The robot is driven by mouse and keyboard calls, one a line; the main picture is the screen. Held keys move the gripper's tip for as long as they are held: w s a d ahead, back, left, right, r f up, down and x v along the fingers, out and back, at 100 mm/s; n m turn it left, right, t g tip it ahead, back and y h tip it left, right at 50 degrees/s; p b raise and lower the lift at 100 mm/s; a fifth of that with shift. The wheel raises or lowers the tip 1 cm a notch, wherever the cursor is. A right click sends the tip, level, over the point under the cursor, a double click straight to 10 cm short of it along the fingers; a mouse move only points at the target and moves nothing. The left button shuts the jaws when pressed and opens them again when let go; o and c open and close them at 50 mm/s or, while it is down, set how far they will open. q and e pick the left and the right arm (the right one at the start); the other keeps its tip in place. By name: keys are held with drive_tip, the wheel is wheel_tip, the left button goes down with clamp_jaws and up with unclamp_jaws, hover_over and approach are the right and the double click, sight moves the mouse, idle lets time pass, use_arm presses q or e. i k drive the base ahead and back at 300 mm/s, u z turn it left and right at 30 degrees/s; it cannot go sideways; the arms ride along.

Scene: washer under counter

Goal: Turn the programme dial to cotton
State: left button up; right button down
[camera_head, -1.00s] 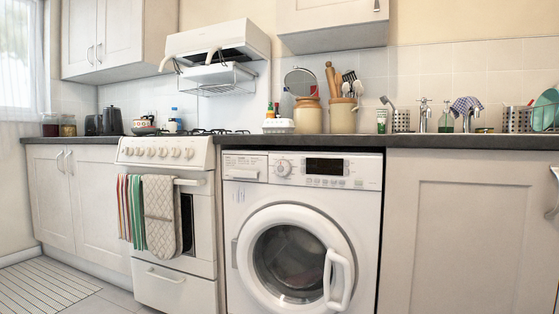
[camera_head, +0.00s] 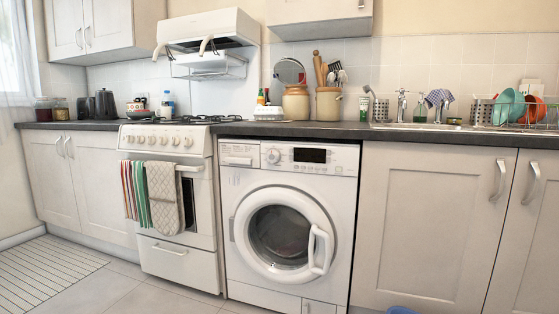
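The programme dial (camera_head: 273,156) is a small round white knob on the control panel of the white washing machine (camera_head: 232,265), left of a dark display (camera_head: 310,155). Its markings and setting are too small to read. The washer stands under the dark counter (camera_head: 290,130), and its round door (camera_head: 325,235) looks closed. Neither of my grippers shows in the head view, and nothing covers the dial.
A white cooker (camera_head: 175,210) with towels and an oven mitt stands left of the washer. A cabinet (camera_head: 430,225) with sink and dish rack (camera_head: 540,112) is on the right. A blue object (camera_head: 401,310) shows at the bottom edge.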

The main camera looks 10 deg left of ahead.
sight(273, 156)
drive_tip(key=z, duration=0.3)
drive_tip(key=k, duration=0.65)
drive_tip(key=z, duration=1.05)
drive_tip(key=i, duration=0.9)
drive_tip(key=u, duration=0.9)
drive_tip(key=i, duration=0.65)
drive_tip(key=u, duration=0.65)
